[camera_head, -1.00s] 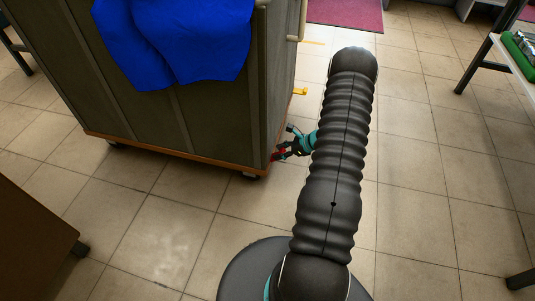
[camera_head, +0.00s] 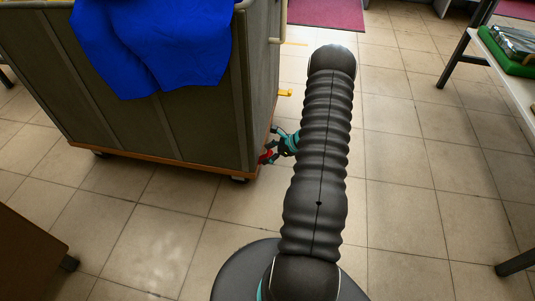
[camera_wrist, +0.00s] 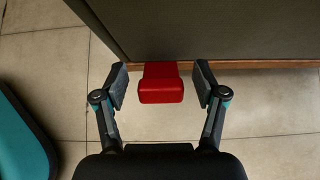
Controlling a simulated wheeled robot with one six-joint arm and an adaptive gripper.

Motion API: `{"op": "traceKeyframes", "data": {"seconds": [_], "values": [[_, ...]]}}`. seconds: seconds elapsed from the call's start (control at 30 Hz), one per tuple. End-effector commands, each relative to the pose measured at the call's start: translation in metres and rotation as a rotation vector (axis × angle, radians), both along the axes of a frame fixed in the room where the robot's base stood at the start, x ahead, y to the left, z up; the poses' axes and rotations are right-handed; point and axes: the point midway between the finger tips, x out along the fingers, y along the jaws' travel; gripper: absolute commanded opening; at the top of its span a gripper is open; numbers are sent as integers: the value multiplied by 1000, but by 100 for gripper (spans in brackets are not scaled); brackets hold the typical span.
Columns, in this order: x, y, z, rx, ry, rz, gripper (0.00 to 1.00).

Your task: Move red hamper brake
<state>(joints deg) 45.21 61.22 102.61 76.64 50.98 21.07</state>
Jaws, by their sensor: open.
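The red hamper brake (camera_wrist: 161,90) is a red pedal sticking out from under the hamper's lower edge in the wrist view. It also shows in the head view (camera_head: 266,157) at the hamper's near right corner, partly covered by my gripper. My gripper (camera_wrist: 160,80) is open, with one finger on each side of the red brake and a gap on both sides. The grey hamper (camera_head: 150,120) has a wooden base rim and stands on casters. A yellow pedal (camera_head: 285,93) sticks out further back along its right side.
A blue cloth (camera_head: 155,45) hangs over the hamper's front. A brown piece of furniture (camera_head: 25,250) on a caster stands at the lower left. A table (camera_head: 500,70) with a green item (camera_head: 510,55) stands at the right. The tiled floor between is clear.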

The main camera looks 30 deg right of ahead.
Motion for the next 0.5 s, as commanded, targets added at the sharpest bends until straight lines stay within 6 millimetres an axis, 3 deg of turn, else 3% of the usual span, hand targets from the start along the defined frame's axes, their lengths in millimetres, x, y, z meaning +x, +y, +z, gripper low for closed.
{"op": "traceKeyframes", "data": {"seconds": [0.17,0.5], "values": [[-6,-8,9,-1,-1,-1,71],[-42,-42,51,-3,-1,-3,71]]}}
